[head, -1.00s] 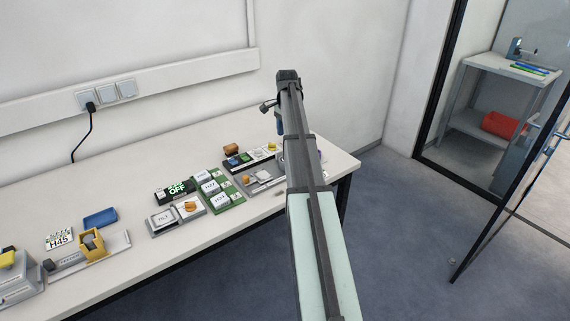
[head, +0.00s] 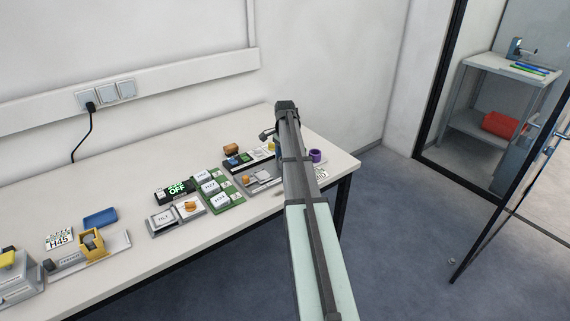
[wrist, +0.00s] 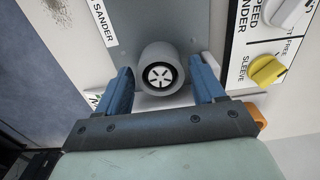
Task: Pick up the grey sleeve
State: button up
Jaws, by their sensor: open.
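The grey sleeve (wrist: 158,51) is a short round cylinder on the grey sander plate (wrist: 195,30) in the wrist view. A dark hub with a white spoked face (wrist: 160,75) sits inside it. My gripper (wrist: 162,72) is open, with one blue finger on the left of the sleeve and one on the right. Small gaps seem to show between fingers and sleeve; I cannot tell whether either touches. In the head view my arm hides the sleeve and most of the gripper.
A panel with a yellow sleeve knob (wrist: 267,71) and a white speed knob (wrist: 286,12) lies to the right in the wrist view. In the head view a purple ring (head: 316,156) stands right of my arm, and labelled boxes (head: 211,187) stand to its left on the white table (head: 190,143).

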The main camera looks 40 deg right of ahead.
jog(key=shift+f, duration=0.7)
jog(key=c, duration=0.8)
